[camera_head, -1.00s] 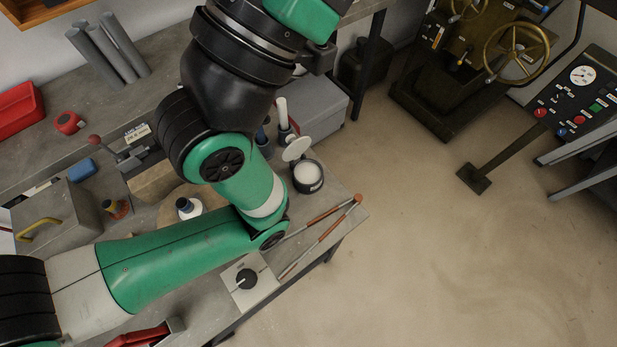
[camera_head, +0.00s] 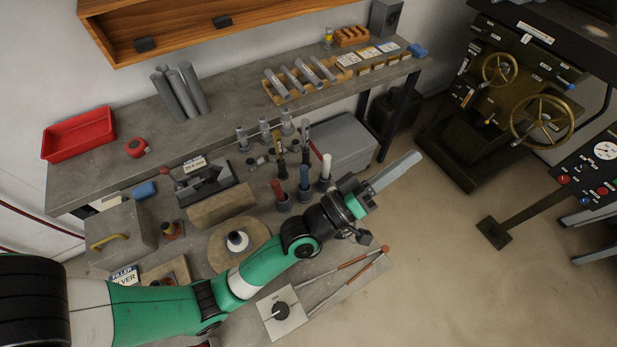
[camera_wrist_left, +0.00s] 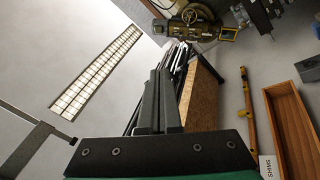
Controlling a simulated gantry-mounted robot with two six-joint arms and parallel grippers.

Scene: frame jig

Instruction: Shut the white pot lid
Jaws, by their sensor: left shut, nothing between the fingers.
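My right gripper is not in view.
A grey box (camera_head: 338,143) stands beside the gripper, and upright handled tools (camera_head: 304,180) stand left of it. Long red-handled tools (camera_head: 345,272) and a knob plate (camera_head: 283,312) lie at the front edge. A wooden shelf (camera_head: 180,32) hangs above.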

